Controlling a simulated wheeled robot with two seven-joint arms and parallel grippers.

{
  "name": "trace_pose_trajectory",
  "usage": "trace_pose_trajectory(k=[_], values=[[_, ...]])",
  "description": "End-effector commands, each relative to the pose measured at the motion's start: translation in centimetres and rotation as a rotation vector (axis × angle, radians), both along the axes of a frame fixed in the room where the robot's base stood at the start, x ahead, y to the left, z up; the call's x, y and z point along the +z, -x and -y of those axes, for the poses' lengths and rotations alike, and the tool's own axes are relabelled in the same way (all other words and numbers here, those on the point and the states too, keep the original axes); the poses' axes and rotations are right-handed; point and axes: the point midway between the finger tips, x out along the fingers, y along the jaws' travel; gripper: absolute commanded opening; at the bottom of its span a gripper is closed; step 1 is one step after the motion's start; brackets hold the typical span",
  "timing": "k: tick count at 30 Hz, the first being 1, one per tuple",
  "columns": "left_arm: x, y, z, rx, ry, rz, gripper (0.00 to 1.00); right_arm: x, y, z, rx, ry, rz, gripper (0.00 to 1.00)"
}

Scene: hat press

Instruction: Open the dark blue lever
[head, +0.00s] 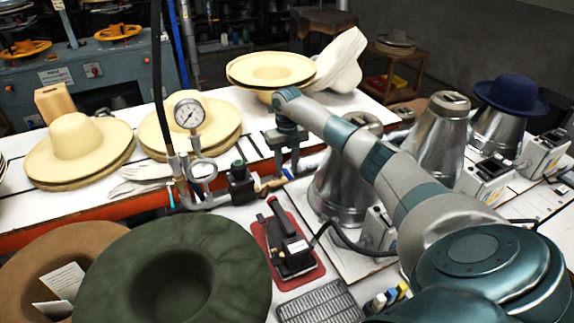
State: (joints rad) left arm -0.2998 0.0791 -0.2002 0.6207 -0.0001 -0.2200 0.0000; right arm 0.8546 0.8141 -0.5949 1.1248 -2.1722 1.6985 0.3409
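My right arm reaches in from the lower right. Its gripper (287,168) points down over the pipe (310,162) by the far table's front edge, just right of the valve block. The two fingers stand apart, with a gap between them. The black valve block (240,184) with a small green top sits on the pipe, and a short orange-tan piece (268,185) is beside it. My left gripper is not in view.
A pressure gauge (189,114) stands on the pipe left of the valve. Straw hats (78,148) lie on the white table. A black iron (288,247) rests on a red mat in front. Metal hat forms (437,135) stand right, close to my arm. A green hat (172,243) is near left.

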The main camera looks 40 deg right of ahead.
Motion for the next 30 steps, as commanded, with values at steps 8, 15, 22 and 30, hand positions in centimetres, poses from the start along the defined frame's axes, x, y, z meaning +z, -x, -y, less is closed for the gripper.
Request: trace_pose_trajectory(k=[8,15,22,30], values=[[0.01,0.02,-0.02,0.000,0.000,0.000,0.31,-0.15,0.00,-0.01,0.000,0.000,0.000,0.33],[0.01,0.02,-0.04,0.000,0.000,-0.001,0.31,-0.13,0.01,-0.01,0.000,0.000,0.000,0.00],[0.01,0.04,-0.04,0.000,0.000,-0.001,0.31,-0.11,-0.02,-0.06,-0.009,0.000,0.000,0.00],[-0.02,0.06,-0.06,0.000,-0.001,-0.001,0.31,-0.12,-0.16,-0.46,-0.082,0.000,-0.001,0.00]])
